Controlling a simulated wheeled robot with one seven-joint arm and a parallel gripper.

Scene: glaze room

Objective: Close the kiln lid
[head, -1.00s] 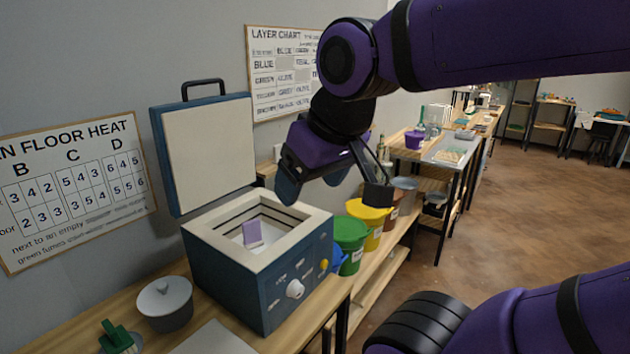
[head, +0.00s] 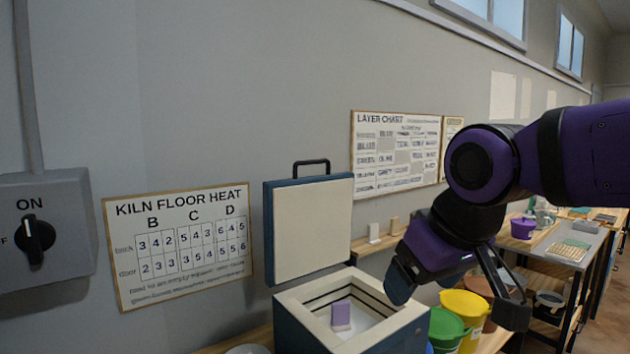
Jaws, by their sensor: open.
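The kiln (head: 362,336) is a blue box with a pale rim, standing on a wooden bench at the lower middle. Its lid (head: 312,228) stands upright and open at the back, with a pale inner face, a blue edge and a black handle (head: 311,164) on top. A purple and white block (head: 341,315) stands on the kiln's floor. My gripper (head: 458,301) is open and empty, to the right of the lid and over the kiln's right side. Its fingers are spread, and I see nothing between them except buckets behind.
A green bucket (head: 446,330) and a yellow bucket (head: 466,306) stand right of the kiln, below my gripper. A wall switch (head: 38,240) marked ON and a kiln floor heat chart (head: 180,243) are on the wall at left. Wall before the lid is clear.

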